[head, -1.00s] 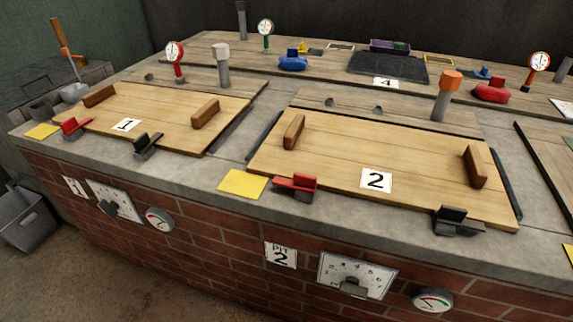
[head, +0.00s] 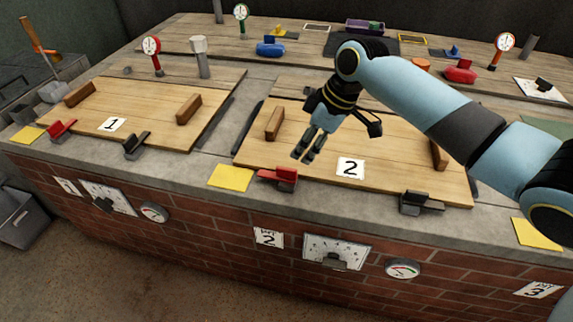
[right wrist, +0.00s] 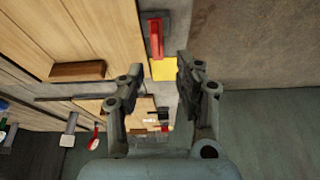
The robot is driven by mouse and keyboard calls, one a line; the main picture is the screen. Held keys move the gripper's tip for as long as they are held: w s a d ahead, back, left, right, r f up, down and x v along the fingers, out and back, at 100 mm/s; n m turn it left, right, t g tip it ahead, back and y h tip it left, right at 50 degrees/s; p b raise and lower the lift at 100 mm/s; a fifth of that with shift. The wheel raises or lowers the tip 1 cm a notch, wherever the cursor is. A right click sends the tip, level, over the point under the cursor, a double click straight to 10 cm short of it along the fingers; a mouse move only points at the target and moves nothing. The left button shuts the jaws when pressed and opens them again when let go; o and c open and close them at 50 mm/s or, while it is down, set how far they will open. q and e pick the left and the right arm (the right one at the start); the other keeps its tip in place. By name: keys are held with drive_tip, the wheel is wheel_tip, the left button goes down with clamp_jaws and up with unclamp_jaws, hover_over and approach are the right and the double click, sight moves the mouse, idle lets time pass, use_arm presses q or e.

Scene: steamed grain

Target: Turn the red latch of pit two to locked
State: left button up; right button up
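The red latch (head: 280,178) of pit two sits at the front left edge of the wooden lid (head: 400,178), beside a yellow square (head: 230,177). In the right wrist view the red latch (right wrist: 156,38) lies beyond the fingertips, above the yellow square in the picture. My right gripper (head: 302,157) points down over the lid's front left part, just up and to the right of the red latch, apart from it. The wrist view shows its fingers (right wrist: 159,68) spread with nothing between them. My left gripper is not in view.
A black latch (head: 420,203) sits at the lid's front right. Wooden handles (head: 275,123) stand up from the lid, and my right arm partly hides the right one. A dial plate (head: 336,252) and gauge (head: 402,269) are on the brick front. Pit one's lid (head: 150,125) lies left.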

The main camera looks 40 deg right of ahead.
sight(286, 168)
drive_tip(key=x, duration=0.3)
drive_tip(key=b+x, duration=0.1)
drive_tip(key=x, duration=0.3)
drive_tip(key=w+b+x, duration=0.1)
drive_tip(key=x, duration=0.2)
drive_tip(key=shift+c, duration=0.4)
clamp_jaws()
drive_tip(key=shift+w, duration=0.1)
